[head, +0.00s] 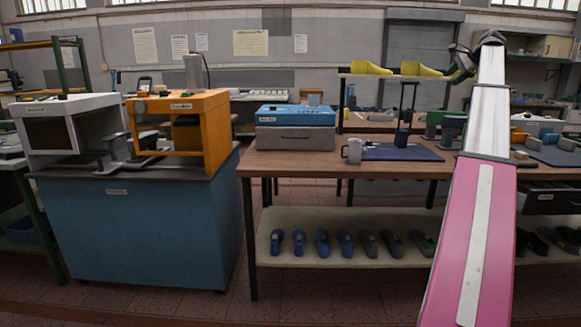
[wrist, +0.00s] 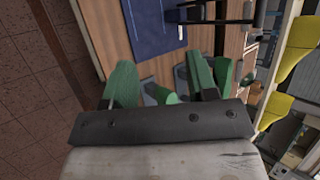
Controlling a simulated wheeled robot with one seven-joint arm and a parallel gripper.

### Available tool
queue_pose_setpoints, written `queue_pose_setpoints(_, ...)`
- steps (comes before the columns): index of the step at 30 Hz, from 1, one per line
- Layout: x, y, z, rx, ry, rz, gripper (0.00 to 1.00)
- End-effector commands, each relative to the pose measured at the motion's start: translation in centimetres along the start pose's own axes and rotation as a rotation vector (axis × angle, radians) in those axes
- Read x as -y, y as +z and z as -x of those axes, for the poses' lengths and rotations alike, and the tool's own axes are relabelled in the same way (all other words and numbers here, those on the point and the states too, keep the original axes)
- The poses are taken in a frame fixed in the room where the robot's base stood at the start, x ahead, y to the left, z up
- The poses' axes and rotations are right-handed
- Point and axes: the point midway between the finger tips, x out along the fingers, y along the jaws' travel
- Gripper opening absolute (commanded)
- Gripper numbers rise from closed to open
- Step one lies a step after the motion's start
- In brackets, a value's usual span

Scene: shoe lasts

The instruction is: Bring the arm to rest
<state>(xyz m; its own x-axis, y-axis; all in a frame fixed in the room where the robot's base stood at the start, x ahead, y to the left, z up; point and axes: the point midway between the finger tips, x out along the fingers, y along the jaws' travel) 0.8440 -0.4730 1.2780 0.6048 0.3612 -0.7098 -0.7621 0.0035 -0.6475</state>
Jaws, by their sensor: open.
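My arm (head: 482,190), pink and white, rises on the right side of the head view and bends at the top. Its dark end part hangs to the left there, above the workbench, and the fingers are too small to make out. In the wrist view my gripper (wrist: 160,74) has two green fingers spread apart, with nothing held between them. The wooden workbench (head: 290,165) lies beyond the fingers; its top (wrist: 110,35) also shows in the wrist view.
A blue-lidded grey box (head: 295,138) stands farther left. Yellow pieces (head: 372,67) sit on a raised shelf behind. Several shoe lasts (head: 322,242) line the lower shelf.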

Motion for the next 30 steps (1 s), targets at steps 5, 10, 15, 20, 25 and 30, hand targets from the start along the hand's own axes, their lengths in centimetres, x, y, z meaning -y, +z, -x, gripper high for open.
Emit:
queue_pose_setpoints(5, -1.8, 0.5, -2.7, 0.0, 0.019, 0.024, 0.53)
queue_pose_setpoints(10, -4.2, 1.3, -6.6, -0.002, 0.047, 0.061, 0.53)
queue_pose_setpoints(15, -7.6, 2.6, -11.6, -0.002, 0.087, 0.113, 0.53)
queue_pose_setpoints(20, -13.3, 4.9, -18.6, -0.001, 0.15, 0.198, 0.53)
queue_pose_setpoints(25, -20.6, 8.3, -26.5, 0.005, 0.231, 0.316, 0.53)
queue_pose_setpoints(30, -28.6, 12.1, -33.2, 0.018, 0.317, 0.448, 0.53)
